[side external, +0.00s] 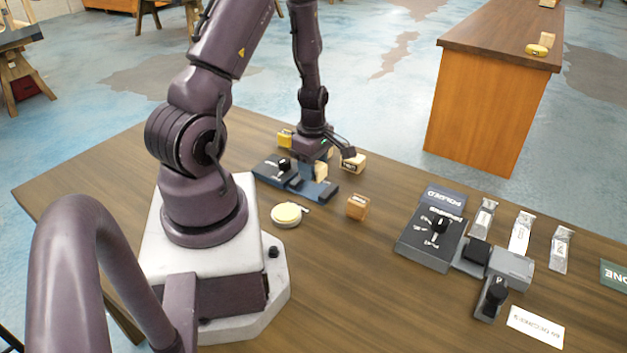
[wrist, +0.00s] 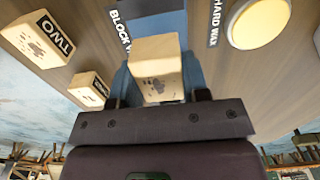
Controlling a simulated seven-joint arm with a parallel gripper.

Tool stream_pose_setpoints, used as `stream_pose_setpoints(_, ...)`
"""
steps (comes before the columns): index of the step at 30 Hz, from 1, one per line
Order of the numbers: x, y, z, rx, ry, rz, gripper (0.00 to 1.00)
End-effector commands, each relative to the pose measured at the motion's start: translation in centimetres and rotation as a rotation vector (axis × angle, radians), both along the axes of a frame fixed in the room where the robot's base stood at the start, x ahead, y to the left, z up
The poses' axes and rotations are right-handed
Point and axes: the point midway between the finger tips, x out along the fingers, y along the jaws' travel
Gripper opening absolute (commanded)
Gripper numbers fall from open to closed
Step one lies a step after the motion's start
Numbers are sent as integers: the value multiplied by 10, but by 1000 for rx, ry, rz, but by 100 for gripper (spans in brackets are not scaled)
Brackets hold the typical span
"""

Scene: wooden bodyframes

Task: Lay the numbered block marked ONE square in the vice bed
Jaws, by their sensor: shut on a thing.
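My gripper (side external: 318,158) points down over the blue-grey block vice (side external: 318,190) and is shut on a pale wooden block (side external: 320,171). In the wrist view the held block (wrist: 156,66) shows a face with dark smudged marks; no number word is readable on it. Blue vice surfaces (wrist: 158,22) show behind and beside the block. I cannot tell whether the block touches the bed. A block marked TWO (wrist: 42,38) lies at the upper left of the wrist view, with another labelled block (wrist: 90,89) below it, its word unreadable.
In the side view, one block (side external: 353,162) stands right of my gripper and another (side external: 357,206) in front. A round hard wax tin (side external: 287,214) sits near my base. A dark switch unit (side external: 432,240) and several silver pieces (side external: 521,232) stand at the right.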

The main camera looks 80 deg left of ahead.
Motion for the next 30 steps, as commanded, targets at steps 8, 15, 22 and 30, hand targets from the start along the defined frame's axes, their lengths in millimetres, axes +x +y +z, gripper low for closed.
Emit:
stream_pose_setpoints(8, 0, 0, -34, -1, 0, 2, 19)
stream_pose_setpoints(15, 1, 0, -37, 1, -2, 1, 19)
stream_pose_setpoints(22, 1, 0, -40, 1, -2, 2, 49)
stream_pose_setpoints(30, 1, 0, -40, 0, -1, 2, 67)
